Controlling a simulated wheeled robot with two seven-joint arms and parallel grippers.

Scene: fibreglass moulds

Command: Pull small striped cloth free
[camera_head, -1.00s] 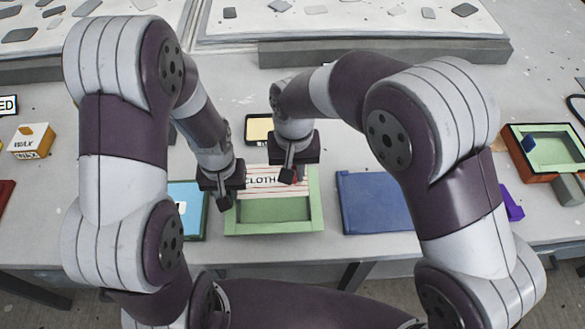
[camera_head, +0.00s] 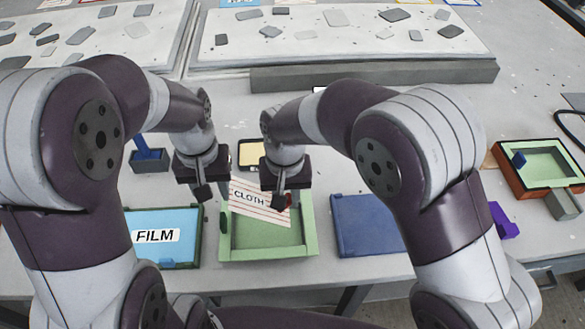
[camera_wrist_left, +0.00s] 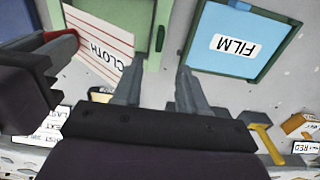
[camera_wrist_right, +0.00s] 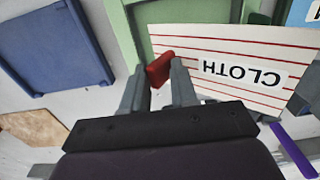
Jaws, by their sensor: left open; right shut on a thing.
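The small striped cloth (camera_head: 246,200) is white with red stripes and a CLOTH label. It lies tilted over the back part of the green tray (camera_head: 268,253). My right gripper (camera_head: 280,200) is shut on a red tab at the cloth's right end; the red tab (camera_wrist_right: 159,70) shows between the fingers in the right wrist view. The cloth (camera_wrist_right: 240,65) stretches away from it there. My left gripper (camera_head: 203,190) is open and empty, left of the cloth and above the gap beside the FILM tray. In the left wrist view its fingers (camera_wrist_left: 155,88) are apart with nothing between.
A blue FILM tray (camera_head: 163,252) stands left of the green tray and a dark blue one (camera_head: 368,222) right of it. A yellow-topped box (camera_head: 250,153) lies behind. A raised grey ledge (camera_head: 375,76) crosses the back. A green-lined box (camera_head: 545,165) is at right.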

